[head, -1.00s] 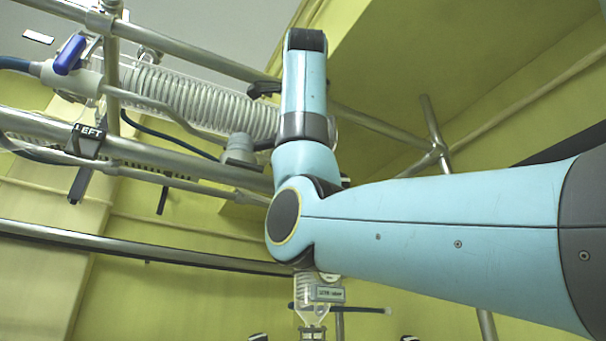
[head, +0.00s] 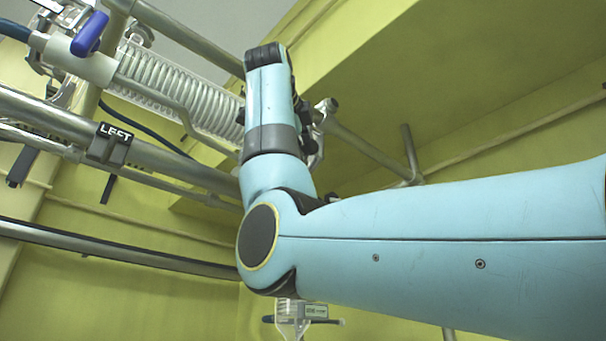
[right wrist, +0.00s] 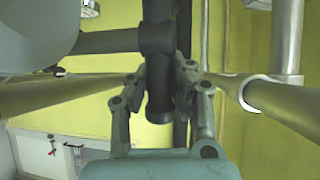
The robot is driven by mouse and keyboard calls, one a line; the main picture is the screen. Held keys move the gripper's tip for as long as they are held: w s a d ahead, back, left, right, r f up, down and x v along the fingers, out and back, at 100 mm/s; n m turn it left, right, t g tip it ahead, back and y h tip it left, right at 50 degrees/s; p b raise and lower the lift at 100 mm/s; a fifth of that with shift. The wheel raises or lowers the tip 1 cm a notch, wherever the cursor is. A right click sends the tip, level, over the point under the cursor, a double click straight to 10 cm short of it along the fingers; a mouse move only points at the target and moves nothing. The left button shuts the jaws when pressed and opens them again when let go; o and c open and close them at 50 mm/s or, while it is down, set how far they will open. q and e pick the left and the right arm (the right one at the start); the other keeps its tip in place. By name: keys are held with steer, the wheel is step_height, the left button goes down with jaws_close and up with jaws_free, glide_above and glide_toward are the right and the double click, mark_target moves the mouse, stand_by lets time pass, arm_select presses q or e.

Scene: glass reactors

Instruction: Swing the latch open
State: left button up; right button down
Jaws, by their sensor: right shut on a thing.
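In the right wrist view my right gripper (right wrist: 160,78) is shut on a dark grey bar with a rounded lower end (right wrist: 158,104). The bar hangs between the two fingers, below a dark round joint (right wrist: 157,38) on a crossbar. It looks like the latch handle, but I cannot be sure. In the head view my blue right arm hides most of the grip; only metal parts of the right gripper (head: 318,128) show beside the wrist. My left gripper is in neither view.
A coiled glass condenser (head: 180,88) and a blue-handled valve (head: 89,34) are at upper left. Metal rails cross there, one with a black LEFT tag (head: 112,143). A small labelled glass piece (head: 295,316) shows below my arm. Yellow-green walls (head: 480,110) stand behind.

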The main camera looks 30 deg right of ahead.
steer(key=shift+w+f, duration=0.1)
steer(key=shift+f, duration=0.15)
steer(key=c, duration=1.7)
jaws_free()
steer(key=o, duration=0.6)
steer(key=shift+r, duration=0.15)
steer(key=shift+a, duration=0.1)
steer(key=v, duration=0.7)
steer(key=shift+s+a+r, duration=0.1)
steer(key=shift+s+a, duration=0.05)
steer(key=shift+s, duration=0.05)
